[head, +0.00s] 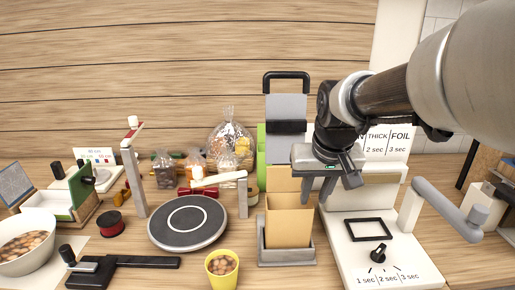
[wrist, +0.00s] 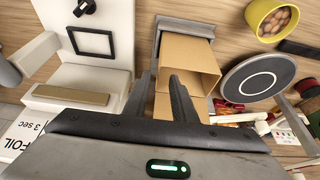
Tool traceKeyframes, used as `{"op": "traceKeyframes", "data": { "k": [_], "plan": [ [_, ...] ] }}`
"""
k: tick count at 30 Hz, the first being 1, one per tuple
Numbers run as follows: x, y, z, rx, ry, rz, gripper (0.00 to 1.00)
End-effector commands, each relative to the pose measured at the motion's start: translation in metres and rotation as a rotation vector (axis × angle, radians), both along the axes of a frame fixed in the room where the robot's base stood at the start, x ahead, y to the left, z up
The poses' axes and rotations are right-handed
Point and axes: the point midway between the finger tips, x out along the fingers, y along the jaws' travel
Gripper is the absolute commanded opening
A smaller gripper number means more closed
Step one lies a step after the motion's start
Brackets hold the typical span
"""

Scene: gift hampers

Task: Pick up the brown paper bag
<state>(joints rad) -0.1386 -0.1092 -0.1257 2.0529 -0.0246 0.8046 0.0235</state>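A brown paper bag (head: 288,226) stands upright in a grey holder (head: 287,256) at the middle front of the table. Its open, box-like mouth (wrist: 190,52) shows in the wrist view, with more brown paper behind it toward my fingers. My gripper (head: 318,190) hangs just above and to the right of the bag's top in the head view. Its two dark fingers (wrist: 158,78) are apart, with brown paper in view beyond and between them. I see nothing held. Whether a finger touches the paper I cannot tell.
A white sealing machine (head: 380,262) with a dial and side lever stands close on the right. A tall black-handled stand (head: 287,108) rises behind the bag.

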Motion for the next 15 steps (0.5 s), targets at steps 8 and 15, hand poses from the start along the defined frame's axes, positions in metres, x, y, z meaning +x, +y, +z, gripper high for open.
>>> {"op": "traceKeyframes", "data": {
  "k": [8, 15],
  "plan": [
    [0.009, 0.000, -0.023, 0.000, 0.001, -0.001, 0.24],
    [0.023, -0.003, -0.055, -0.001, 0.003, 0.000, 0.24]
  ]
}}
